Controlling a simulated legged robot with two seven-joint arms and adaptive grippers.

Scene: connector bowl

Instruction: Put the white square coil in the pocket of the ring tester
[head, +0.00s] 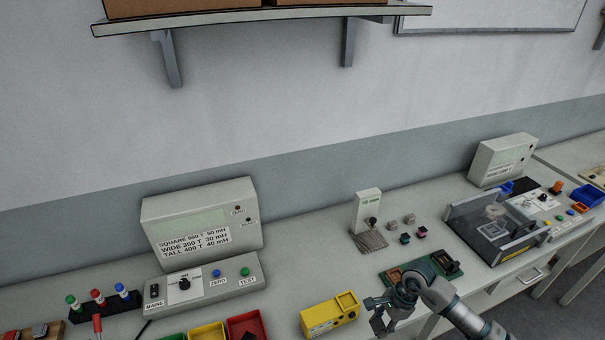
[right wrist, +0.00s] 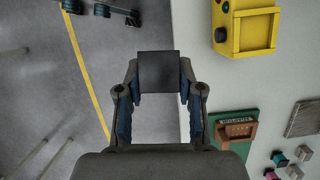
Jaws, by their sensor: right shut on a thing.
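My right gripper (head: 382,318) is at the front edge of the bench, right of the yellow box. In the right wrist view its fingers (right wrist: 158,80) are shut on a dark, square-faced block. Its face looks almost black there, so I cannot tell whether it is the white square coil. A yellow box (head: 330,315) with a square open pocket at one corner stands on the bench; it also shows in the right wrist view (right wrist: 246,28). I cannot read its label, so I cannot confirm it is the ring tester. My left gripper is not seen.
A green board (head: 395,283) with brown sockets lies behind my right gripper. Small coils (head: 404,238) stand near a pale upright meter (head: 367,210). A clear-covered fixture (head: 490,230) is at right. A large grey tester (head: 205,265) and coloured bins (head: 245,325) are at left.

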